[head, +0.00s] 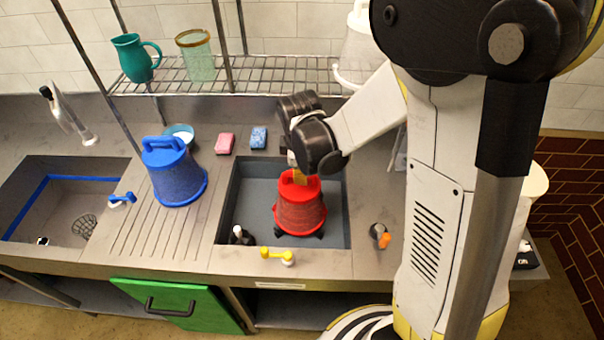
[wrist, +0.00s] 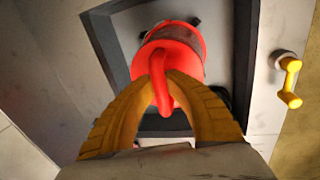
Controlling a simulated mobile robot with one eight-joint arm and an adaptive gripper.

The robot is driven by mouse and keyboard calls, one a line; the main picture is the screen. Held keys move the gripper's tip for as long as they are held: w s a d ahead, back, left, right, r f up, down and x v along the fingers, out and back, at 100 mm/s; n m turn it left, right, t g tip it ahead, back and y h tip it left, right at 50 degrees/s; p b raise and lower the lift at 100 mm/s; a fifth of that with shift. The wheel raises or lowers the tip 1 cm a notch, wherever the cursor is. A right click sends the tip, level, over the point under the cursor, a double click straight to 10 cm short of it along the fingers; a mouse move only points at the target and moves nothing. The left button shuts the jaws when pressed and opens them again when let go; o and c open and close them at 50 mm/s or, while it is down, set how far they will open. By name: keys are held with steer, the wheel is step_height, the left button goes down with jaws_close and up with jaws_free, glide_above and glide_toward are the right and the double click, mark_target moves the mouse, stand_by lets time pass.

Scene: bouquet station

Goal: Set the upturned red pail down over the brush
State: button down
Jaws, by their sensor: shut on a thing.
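The red pail (head: 299,212) is upside down in the right-hand sink basin, its handle on top. It also shows in the wrist view (wrist: 185,45). My gripper (head: 298,178) is above it, and its yellow fingers (wrist: 164,85) are shut on the red handle (wrist: 166,92). The pail looks about upright. Dark pieces (head: 320,233) show at its lower rim, and I cannot tell whether it rests on them or hangs just above. I cannot make out the brush; anything under the pail is hidden.
The grey basin (head: 258,175) walls surround the pail. A small dark object (head: 240,236) stands in its front left corner. A yellow tap handle (head: 277,254) is at the front edge. A blue upturned pail (head: 175,172) stands on the drainboard. A wire rack (head: 240,75) is behind.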

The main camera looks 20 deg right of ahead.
steer(key=shift+f, duration=0.4)
steer(key=c, duration=1.4)
jaws_free()
steer(key=r, duration=0.4)
steer(key=s+r, duration=0.1)
steer(key=r, duration=0.3)
steer(key=s+a+r, duration=0.1)
steer(key=r, duration=0.3)
steer(key=s+m+t+b, duration=0.1)
steer(key=s+m, duration=0.3)
steer(key=s+m+t+b, duration=0.2)
steer(key=s+m, duration=0.2)
steer(key=s+m+t+y+b, duration=0.1)
steer(key=s+m+t+b, duration=0.1)
steer(key=s+m, duration=0.2)
steer(key=shift+s+d+r+m, duration=0.25)
steer(key=shift+s+m, duration=0.1)
steer(key=shift+m, duration=0.15)
